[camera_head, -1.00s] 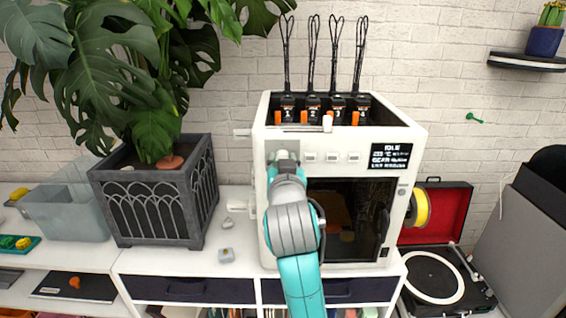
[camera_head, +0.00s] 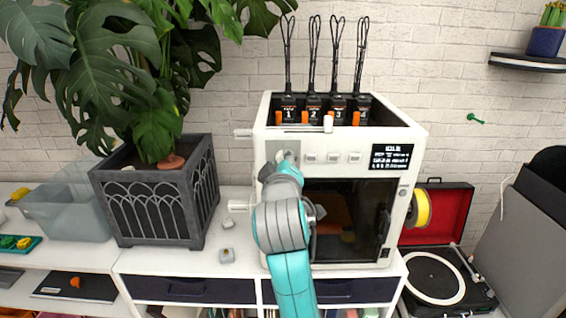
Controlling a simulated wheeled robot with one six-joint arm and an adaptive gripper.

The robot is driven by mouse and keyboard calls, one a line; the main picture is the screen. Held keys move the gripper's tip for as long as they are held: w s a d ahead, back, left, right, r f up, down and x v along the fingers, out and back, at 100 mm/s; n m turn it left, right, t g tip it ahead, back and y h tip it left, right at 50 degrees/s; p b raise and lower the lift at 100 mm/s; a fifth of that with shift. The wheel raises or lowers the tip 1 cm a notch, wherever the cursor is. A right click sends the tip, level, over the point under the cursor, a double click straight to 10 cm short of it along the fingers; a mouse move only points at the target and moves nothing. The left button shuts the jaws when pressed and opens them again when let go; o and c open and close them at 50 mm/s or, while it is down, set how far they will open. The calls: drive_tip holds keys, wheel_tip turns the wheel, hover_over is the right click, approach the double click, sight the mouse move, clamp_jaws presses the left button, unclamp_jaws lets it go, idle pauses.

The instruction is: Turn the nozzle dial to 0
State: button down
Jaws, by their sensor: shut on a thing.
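The white 3D printer (camera_head: 345,135) stands on the cabinet, with numbered black tool heads on top. The nozzle dial sits at the upper left of its front, on a grey panel (camera_head: 273,149). My gripper (camera_head: 287,157) reaches up to this panel and is shut on the dial. The dial itself is mostly hidden by my gripper and wrist, so I cannot read its setting. The printer's black display (camera_head: 391,157) is lit, with text too small to read in full.
Three small white buttons (camera_head: 332,158) lie right of the dial. A dark planter (camera_head: 155,205) stands left of the printer. A filament spool (camera_head: 422,208) hangs on the printer's right side, near a record player (camera_head: 435,278). Small grey blocks (camera_head: 227,256) lie on the cabinet top.

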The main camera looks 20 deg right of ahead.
drive_tip(key=n, duration=0.4)
drive_tip(key=shift+n, duration=0.6)
drive_tip(key=c, duration=0.8)
unclamp_jaws()
drive_tip(key=shift+a, duration=0.1)
drive_tip(key=v, duration=1.2)
drive_tip(key=shift+w+a+f, duration=0.1)
drive_tip(key=shift+a, duration=0.05)
